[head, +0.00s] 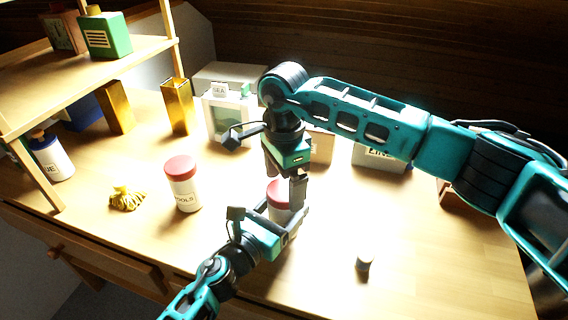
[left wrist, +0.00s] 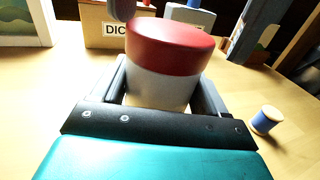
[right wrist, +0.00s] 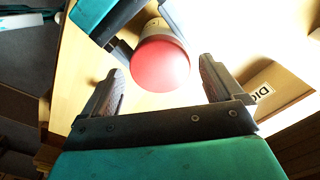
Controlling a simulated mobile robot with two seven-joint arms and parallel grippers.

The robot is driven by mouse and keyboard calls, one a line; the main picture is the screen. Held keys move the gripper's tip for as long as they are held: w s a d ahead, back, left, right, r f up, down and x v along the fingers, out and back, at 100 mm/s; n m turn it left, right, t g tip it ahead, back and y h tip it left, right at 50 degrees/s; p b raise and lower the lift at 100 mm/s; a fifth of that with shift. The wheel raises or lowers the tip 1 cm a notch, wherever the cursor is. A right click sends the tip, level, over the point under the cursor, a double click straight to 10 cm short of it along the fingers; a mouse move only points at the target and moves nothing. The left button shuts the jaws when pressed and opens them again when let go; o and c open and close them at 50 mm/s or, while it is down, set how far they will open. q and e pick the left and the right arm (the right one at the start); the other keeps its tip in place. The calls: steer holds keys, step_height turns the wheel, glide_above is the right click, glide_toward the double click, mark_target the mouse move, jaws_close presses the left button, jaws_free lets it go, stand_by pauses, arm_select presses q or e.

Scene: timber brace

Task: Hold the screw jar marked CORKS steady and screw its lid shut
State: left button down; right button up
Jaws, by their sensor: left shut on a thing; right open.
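A white jar with a red lid (head: 279,193) stands on the desk, partly hidden by my grippers; its label is not readable. In the left wrist view the red lid (left wrist: 168,45) rests on top of the white jar body (left wrist: 160,88); I cannot tell how tightly it is screwed. My left gripper (head: 272,217) is shut around the jar body from the front. My right gripper (head: 284,178) points down over the lid, its fingers open. In the right wrist view the lid (right wrist: 160,64) lies between and beyond the open fingertips (right wrist: 162,78).
Another red-lidded white jar (head: 183,184), its label ending in OOLS, stands to the left beside a yellow striped bundle (head: 127,198). A small spool (head: 364,262) stands at front right. Boxes, including a white one (head: 228,112), line the back. A shelf (head: 85,62) is at left.

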steer(key=shift+f, duration=0.65)
steer(key=shift+c, duration=0.4)
steer(key=c, duration=1)
steer(key=m, duration=0.9)
steer(key=shift+m, duration=0.3)
steer(key=m, duration=0.3)
steer(key=shift+m, duration=0.4)
steer(key=m, duration=0.4)
steer(key=shift+m, duration=0.4)
steer(key=o, duration=1.2)
